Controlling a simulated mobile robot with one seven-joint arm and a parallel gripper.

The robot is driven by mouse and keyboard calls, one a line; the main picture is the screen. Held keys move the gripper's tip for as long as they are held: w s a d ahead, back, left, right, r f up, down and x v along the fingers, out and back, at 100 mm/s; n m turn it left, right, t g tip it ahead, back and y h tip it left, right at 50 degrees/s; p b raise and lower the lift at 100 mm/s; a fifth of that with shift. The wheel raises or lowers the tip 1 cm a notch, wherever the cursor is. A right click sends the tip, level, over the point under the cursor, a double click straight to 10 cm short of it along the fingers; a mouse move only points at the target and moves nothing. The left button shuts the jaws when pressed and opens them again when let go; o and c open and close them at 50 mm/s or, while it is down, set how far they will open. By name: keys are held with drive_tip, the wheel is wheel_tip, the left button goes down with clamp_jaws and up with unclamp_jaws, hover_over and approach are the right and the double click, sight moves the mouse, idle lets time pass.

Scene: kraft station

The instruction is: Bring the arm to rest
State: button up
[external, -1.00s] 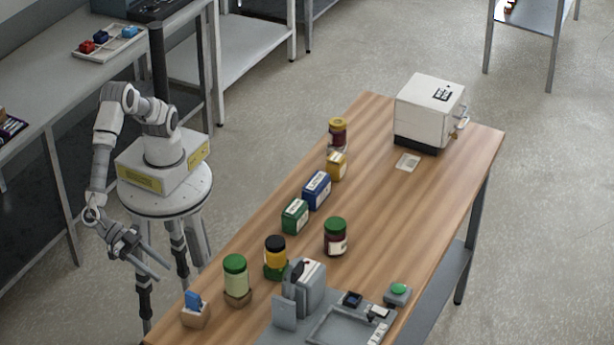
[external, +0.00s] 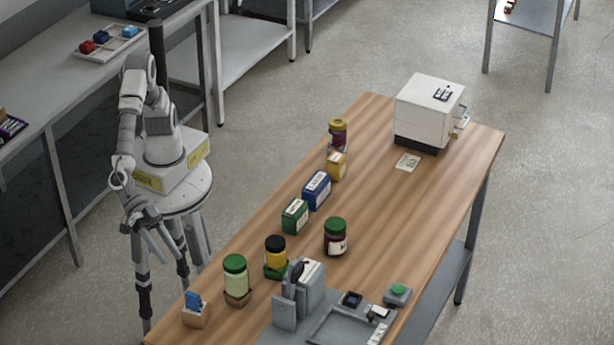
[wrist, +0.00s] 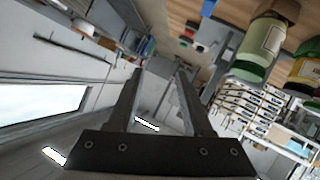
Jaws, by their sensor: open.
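My gripper (external: 161,243) hangs beside the near-left side of the wooden table, over the floor and apart from the table. My arm is folded close above its round base. In the wrist view my gripper (wrist: 160,80) shows two dark fingers standing apart with nothing between them. A jar with a green lid (wrist: 262,45) is to the right of the fingers there and is not touched.
The wooden table (external: 400,215) carries several jars and boxes, a grey device (external: 300,290) and a white machine (external: 428,108). A green-lidded jar (external: 235,275) stands near the edge closest to my gripper. A grey bench (external: 60,95) is behind my arm at left.

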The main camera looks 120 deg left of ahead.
drive_tip(key=a+r+m+g+h, duration=0.1)
drive_tip(key=a+r+h, duration=0.1)
drive_tip(key=r, duration=0.4)
drive_tip(key=a+r+g+h, duration=0.1)
drive_tip(key=a+r+h, duration=0.15)
drive_tip(key=r, duration=0.35)
drive_tip(key=s+a+r+m+g+h+p, duration=0.2)
drive_tip(key=s+a+r+g, duration=0.1)
drive_tip(key=s+a+r, duration=0.25)
drive_tip(key=s+a+f+y, duration=0.3)
drive_tip(key=s+a+f, duration=0.1)
drive_tip(key=a, duration=1)
drive_tip(key=s+a+f+n+g+y+b, duration=0.1)
drive_tip(key=s+a+f+y, duration=0.3)
drive_tip(key=a, duration=0.9)
drive_tip(key=s+a+f+n+y, duration=0.1)
drive_tip(key=s+a+f+y, duration=0.3)
drive_tip(key=a, duration=1)
wheel_tip(320, 180, down, 3)
drive_tip(key=shift+s+a+r+g+b, duration=0.1)
drive_tip(key=shift+s+a+g+b, duration=0.25)
drive_tip(key=shift+s, duration=0.35)
